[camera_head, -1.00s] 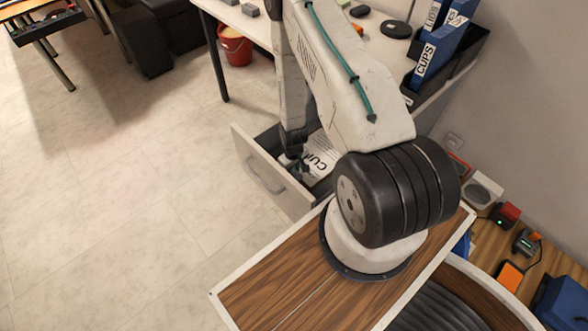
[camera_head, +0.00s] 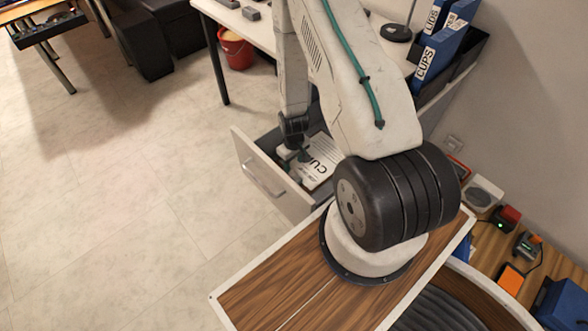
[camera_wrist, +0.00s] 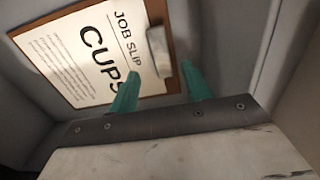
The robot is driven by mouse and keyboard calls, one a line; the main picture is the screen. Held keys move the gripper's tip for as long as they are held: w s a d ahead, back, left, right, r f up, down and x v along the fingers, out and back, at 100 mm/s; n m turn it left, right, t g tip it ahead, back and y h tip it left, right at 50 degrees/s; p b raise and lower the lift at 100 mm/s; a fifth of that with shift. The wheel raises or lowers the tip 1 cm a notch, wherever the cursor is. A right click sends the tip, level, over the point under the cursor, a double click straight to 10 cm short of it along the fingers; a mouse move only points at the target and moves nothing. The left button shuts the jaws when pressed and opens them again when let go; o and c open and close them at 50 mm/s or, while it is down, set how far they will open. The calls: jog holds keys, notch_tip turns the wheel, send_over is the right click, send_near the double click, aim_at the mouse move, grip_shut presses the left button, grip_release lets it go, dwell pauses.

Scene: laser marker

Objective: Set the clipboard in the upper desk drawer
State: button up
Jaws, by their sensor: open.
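The clipboard (camera_head: 318,160), with a white sheet printed "JOB SLIP" and "CUPS", lies inside the open upper desk drawer (camera_head: 262,172). In the wrist view the clipboard (camera_wrist: 88,62) shows its brown board edge and metal clip, flat on the grey drawer floor (camera_wrist: 215,40). My gripper (camera_head: 292,160) is over the drawer, at the clipboard's left side in the head view. In the wrist view its green fingers (camera_wrist: 158,88) are apart with nothing between them, near the clip end. My arm hides part of the drawer and the clipboard's far edge.
The white desk (camera_head: 262,30) stands behind the drawer, with blue "CUPS" and "LIDS" binders (camera_head: 436,55) at its right. A red bucket (camera_head: 235,50) stands on the floor under the desk. The floor (camera_head: 130,190) left of the drawer is clear.

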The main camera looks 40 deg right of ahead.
jog(key=w+a+r, duration=0.1)
jog(key=a+r, duration=0.2)
jog(key=r, duration=1.4)
jog(key=w+a+r, duration=0.1)
jog(key=a+r, duration=0.3)
jog(key=r, duration=1.3)
jog(key=s+a+r+t, duration=0.1)
jog(key=s+a+r, duration=0.1)
jog(key=s+r, duration=0.3)
jog(key=s+a+r, duration=0.3)
jog(key=r, duration=0.5)
jog(key=s+a+r, duration=0.1)
jog(key=s+r, duration=0.2)
jog(key=s, duration=0.4)
jog(key=s+a+r, duration=0.2)
jog(key=s+r, duration=0.2)
jog(key=s, duration=0.3)
jog(key=shift+s+r, duration=0.25)
